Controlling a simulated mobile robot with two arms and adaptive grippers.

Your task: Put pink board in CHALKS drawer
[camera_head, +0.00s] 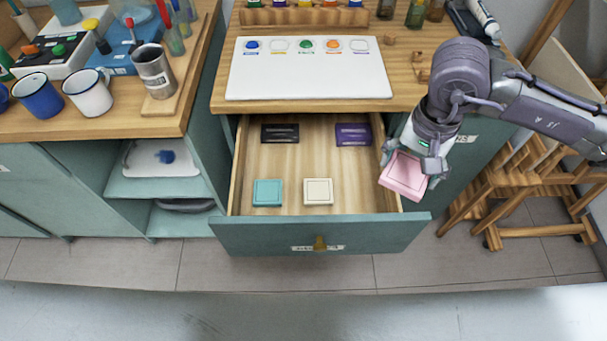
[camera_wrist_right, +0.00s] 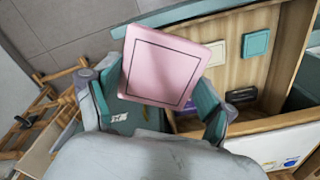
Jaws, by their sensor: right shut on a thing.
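The pink board (camera_head: 405,174) is a small square held in my right gripper (camera_head: 422,160), at the right side wall of the open drawer. It fills the middle of the right wrist view (camera_wrist_right: 165,68), tilted, with a thin dark outline on its face. The open drawer (camera_head: 290,205) has a wooden inside and a teal front with a brass knob; its label is too small to read. Inside lie a teal board (camera_head: 268,193), a cream board (camera_head: 318,191), a black piece (camera_head: 280,133) and a purple piece (camera_head: 353,134). My left gripper is not in view.
A white palette board (camera_head: 308,70) lies on the counter above the drawer. Mugs and a metal cup (camera_head: 154,70) stand on the left counter. A wooden easel (camera_head: 520,190) stands at the right. The drawer's middle and front right are bare.

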